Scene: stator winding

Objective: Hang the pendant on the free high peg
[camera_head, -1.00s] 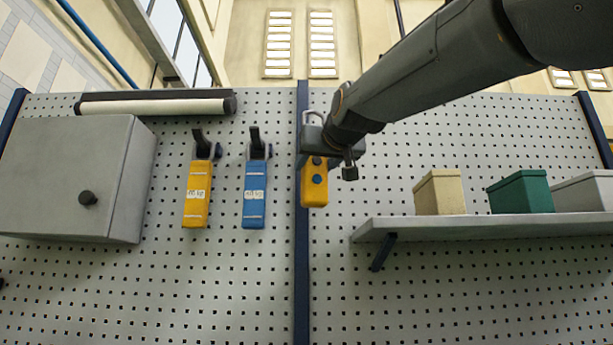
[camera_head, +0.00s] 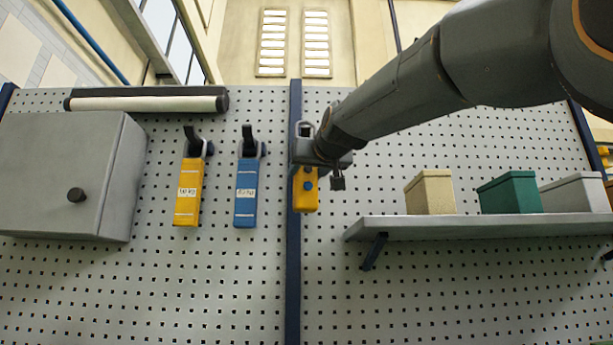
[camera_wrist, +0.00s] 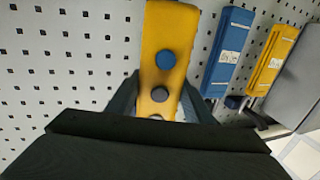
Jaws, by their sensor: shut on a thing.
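The pendant (camera_head: 305,193) is a yellow box with a blue button and a grey button. In the head view it hangs upright in my gripper (camera_head: 316,157), in front of the dark blue upright strip of the pegboard. A grey loop (camera_head: 304,129) shows above my gripper at the pendant's top. In the wrist view the pendant (camera_wrist: 166,40) sits between the fingers of my gripper (camera_wrist: 160,98), which are shut on it. Its gripped end is partly hidden. I cannot make out a free peg; the board behind my gripper and wrist is hidden.
A yellow pendant (camera_head: 188,193) and a blue pendant (camera_head: 246,194) hang on dark hooks to the left. A grey cabinet (camera_head: 60,175) is at far left, below a roll (camera_head: 145,104). A shelf (camera_head: 480,227) with several boxes is at right. Bare pegboard lies below.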

